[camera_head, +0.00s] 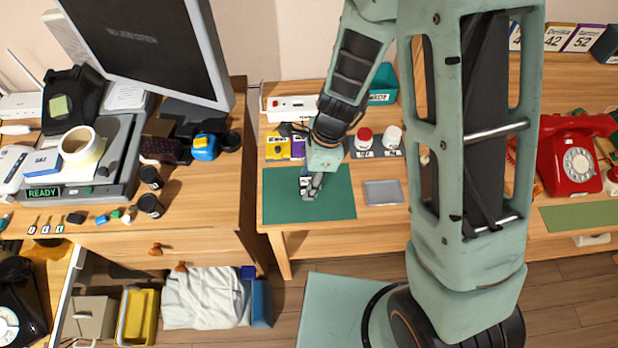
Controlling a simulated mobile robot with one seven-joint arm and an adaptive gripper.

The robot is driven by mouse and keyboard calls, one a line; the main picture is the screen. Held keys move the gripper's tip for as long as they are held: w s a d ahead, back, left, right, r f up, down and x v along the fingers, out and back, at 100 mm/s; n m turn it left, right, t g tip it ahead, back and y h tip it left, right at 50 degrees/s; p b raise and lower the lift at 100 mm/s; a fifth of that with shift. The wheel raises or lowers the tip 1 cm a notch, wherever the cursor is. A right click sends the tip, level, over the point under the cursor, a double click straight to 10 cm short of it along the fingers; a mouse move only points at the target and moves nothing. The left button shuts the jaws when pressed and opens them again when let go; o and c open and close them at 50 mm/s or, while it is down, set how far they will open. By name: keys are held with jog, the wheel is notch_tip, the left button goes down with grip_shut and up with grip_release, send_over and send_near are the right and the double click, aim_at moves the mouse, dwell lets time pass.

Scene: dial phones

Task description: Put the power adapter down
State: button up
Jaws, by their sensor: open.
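My gripper (311,190) points down over the dark green mat (338,205) on the middle table, and its jaws are open. A small white and dark object (305,184), which looks like the power adapter, is at the fingers on the mat's middle. The fingers partly hide it. I cannot tell whether they touch it.
A white box (291,108) with red marks stands behind the mat. A grey tray (383,192) lies right of the mat. Red and white-capped jars (363,139) stand behind the tray. A red dial phone (570,160) is far right. The mat's left and right parts are clear.

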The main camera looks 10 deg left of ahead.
jog(key=shift+r, duration=0.1)
notch_tip(320, 180, up, 12)
jog(key=d+p, duration=0.2)
jog(key=p, duration=0.1)
jog(key=shift+w+d, duration=0.2)
jog(key=shift+w, duration=0.1)
